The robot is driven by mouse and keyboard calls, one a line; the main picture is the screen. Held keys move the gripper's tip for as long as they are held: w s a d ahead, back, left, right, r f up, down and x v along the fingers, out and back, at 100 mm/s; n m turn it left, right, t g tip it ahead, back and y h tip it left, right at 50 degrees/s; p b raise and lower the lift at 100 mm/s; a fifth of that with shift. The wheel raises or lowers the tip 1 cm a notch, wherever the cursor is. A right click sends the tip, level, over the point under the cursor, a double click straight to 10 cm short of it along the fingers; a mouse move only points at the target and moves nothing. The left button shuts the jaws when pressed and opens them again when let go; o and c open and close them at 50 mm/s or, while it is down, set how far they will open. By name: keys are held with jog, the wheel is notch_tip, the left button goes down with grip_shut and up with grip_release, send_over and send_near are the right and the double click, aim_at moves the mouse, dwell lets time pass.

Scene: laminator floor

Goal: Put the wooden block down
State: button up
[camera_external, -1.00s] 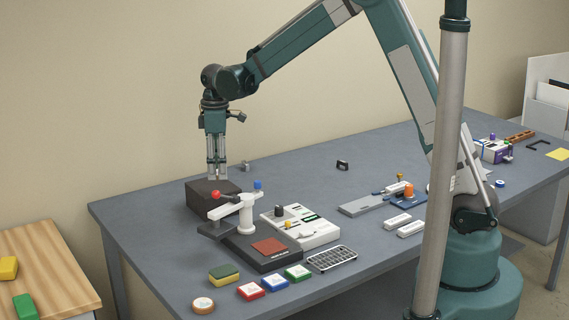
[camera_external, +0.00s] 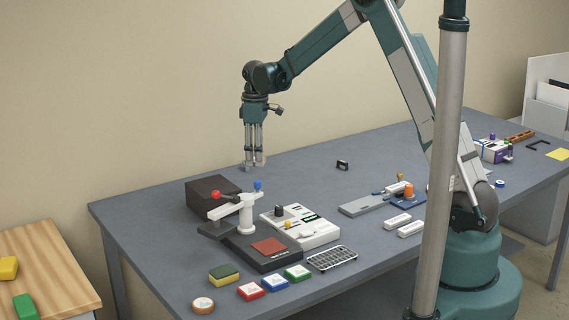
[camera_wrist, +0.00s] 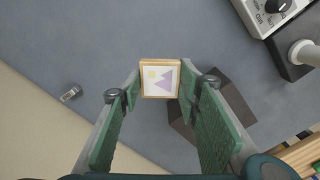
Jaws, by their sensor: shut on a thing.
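In the external view my gripper (camera_external: 255,163) points straight down over the back of the grey table, right of the dark box; the block is too small to make out clearly there. I cannot tell the exact gap between block and table.
The dark box (camera_external: 211,194) stands left of my gripper, with a white post with red and blue knobs (camera_external: 244,212) in front. A white control panel (camera_external: 300,228) is nearby. A small metal piece (camera_wrist: 71,93) lies near the back edge. The table right of my gripper is largely clear.

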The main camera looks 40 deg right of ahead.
jog(key=shift+f, duration=1.2)
jog(key=shift+f, duration=3.1)
jog(key=shift+f, duration=1.9)
jog(key=shift+f+b, duration=0.15)
jog(key=shift+b, duration=0.2)
jog(key=o, duration=0.8)
